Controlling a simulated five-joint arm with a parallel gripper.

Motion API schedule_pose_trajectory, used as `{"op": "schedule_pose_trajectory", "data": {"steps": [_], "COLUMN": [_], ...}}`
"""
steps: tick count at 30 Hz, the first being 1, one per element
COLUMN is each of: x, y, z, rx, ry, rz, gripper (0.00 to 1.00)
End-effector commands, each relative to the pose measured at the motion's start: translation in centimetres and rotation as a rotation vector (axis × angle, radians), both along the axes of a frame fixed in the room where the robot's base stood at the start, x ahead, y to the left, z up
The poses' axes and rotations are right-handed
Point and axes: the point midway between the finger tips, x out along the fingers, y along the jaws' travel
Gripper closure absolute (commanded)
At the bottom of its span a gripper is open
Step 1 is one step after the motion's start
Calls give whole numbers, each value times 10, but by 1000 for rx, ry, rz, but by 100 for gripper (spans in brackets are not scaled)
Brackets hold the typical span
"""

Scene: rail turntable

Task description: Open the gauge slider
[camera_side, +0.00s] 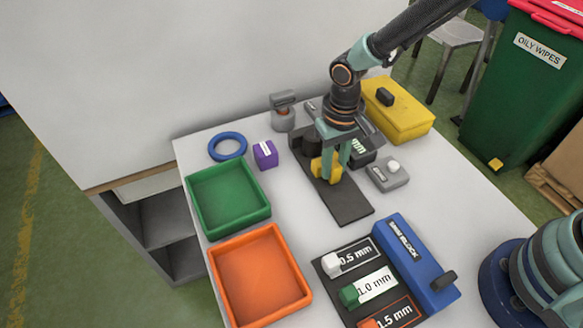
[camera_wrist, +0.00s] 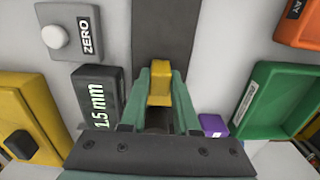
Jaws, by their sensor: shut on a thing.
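A dark flat rail (camera_side: 350,208) lies on the table under my gripper. A yellow block (camera_side: 336,172), which appears to be the slider, sits on this rail. It also shows in the wrist view (camera_wrist: 160,88). My gripper (camera_side: 330,165) points down and is shut on the yellow block, with one teal finger on each side of it in the wrist view (camera_wrist: 160,90). Beside the rail is a dark display block (camera_wrist: 97,95) reading 1.5 mm. The lower part of the yellow block is partly hidden by the fingers.
A grey ZERO button box (camera_side: 388,177) stands right of the rail. A yellow case (camera_side: 405,122) is behind it. A purple block (camera_side: 265,154), blue ring (camera_side: 227,146), green tray (camera_side: 262,212) and orange tray (camera_side: 303,293) are left. A blue shim block (camera_side: 415,262) is in front. The rail's near end is clear.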

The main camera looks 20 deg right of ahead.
Motion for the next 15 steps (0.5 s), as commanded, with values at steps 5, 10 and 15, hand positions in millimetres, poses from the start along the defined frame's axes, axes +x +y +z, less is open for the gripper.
{"op": "schedule_pose_trajectory", "data": {"steps": [5, 10, 15], "x": [-34, -53, -58], "y": [1, 1, 1], "z": [2, 2, 1], "rx": [1, 2, 2], "ry": [-2, -4, -3], "rz": [4, 2, 2], "gripper": [100, 100, 100]}}
